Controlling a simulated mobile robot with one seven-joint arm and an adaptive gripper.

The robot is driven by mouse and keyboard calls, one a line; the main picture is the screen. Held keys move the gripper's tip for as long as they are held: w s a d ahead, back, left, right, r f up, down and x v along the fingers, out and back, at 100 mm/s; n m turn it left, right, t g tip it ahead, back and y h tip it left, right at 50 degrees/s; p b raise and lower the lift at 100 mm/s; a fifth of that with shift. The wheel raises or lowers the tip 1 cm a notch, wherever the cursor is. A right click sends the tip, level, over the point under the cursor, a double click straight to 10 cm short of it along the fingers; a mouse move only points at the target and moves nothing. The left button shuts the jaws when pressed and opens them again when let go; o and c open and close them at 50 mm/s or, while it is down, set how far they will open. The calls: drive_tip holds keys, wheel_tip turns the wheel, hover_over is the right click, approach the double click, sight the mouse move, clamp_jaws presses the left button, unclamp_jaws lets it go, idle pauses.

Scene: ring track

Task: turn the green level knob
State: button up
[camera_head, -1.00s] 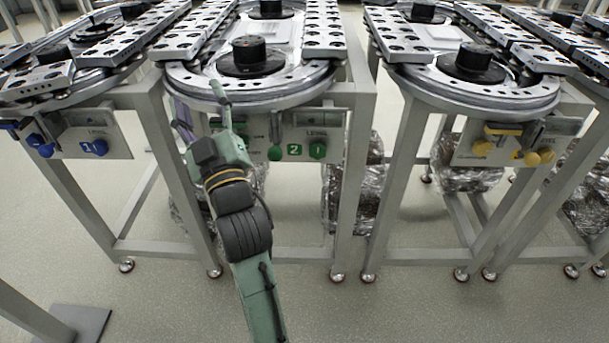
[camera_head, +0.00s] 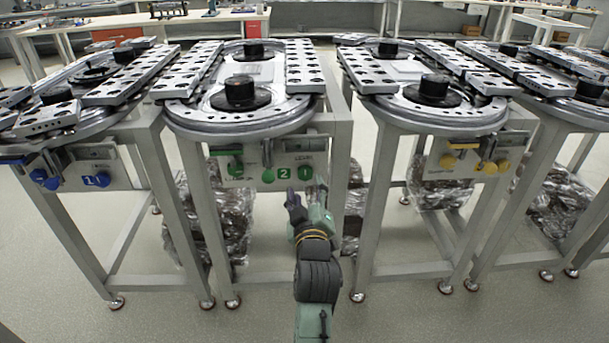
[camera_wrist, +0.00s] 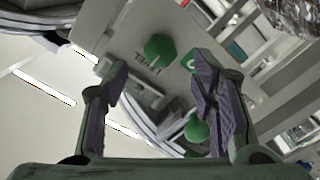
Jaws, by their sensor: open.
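The green level knob (camera_head: 305,173) is on the front panel of the middle track table, just under the word LEVEL. In the wrist view the level knob (camera_wrist: 160,47) appears ahead of and between my open fingers, with the LEVEL text upside down below it. My gripper (camera_head: 303,193) is open and empty, just below and in front of the knob; the wrist view shows its two purple-padded fingers (camera_wrist: 161,75) spread apart. I see no contact with the knob, but the exact gap is hard to tell.
Table legs flank my arm. Blue (camera_head: 45,179) and yellow (camera_head: 487,167) knobs are on neighbouring tables.

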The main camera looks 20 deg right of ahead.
sight(305, 175)
drive_tip(key=x, duration=0.5)
drive_tip(key=shift+w+p, duration=0.35)
drive_tip(key=shift+p, duration=0.05)
drive_tip(key=shift+c, duration=0.2)
drive_tip(key=c, duration=1.1)
